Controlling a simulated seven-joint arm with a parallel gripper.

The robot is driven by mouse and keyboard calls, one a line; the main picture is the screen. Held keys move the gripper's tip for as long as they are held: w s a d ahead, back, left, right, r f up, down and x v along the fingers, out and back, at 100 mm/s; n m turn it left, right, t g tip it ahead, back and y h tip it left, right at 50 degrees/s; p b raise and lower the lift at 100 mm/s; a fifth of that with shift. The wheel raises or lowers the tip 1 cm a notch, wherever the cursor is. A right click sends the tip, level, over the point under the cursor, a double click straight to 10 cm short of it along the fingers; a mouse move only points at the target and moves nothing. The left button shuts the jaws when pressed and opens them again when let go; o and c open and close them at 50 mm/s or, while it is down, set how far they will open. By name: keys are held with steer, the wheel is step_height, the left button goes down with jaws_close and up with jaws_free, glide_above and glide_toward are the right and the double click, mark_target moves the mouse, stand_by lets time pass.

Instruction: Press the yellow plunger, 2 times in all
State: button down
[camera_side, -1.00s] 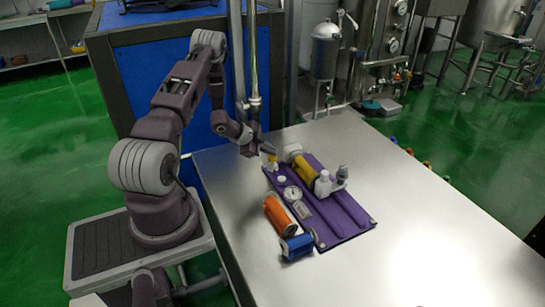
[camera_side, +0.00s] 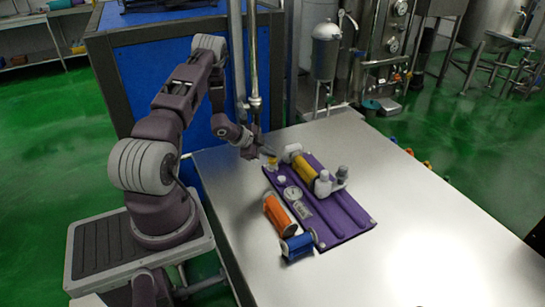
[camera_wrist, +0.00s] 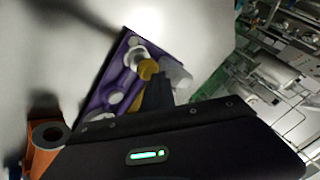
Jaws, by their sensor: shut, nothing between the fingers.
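The yellow plunger (camera_side: 271,161) stands at the far left end of the purple board (camera_side: 357,229), below my gripper. In the wrist view a yellow part (camera_wrist: 148,68), apparently the plunger, shows just beyond the fingers. My gripper (camera_side: 267,152) is shut and empty, its fingers pointing down close above the plunger. The fingers also show in the wrist view (camera_wrist: 156,84), where they hide part of what lies behind them. I cannot tell whether the tips touch the plunger.
A yellow roll (camera_side: 304,169) with a white end and small bottles (camera_side: 323,185) stand on the board. A gauge (camera_side: 292,193) is on its near side. The steel table is clear to the right.

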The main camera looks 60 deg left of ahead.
mark_target(270, 159)
steer(key=shift+f, duration=0.35)
steer(key=shift+r, duration=0.15)
stand_by(0.4)
steer(key=shift+r, duration=1.35)
steer(key=shift+r, duration=2.5)
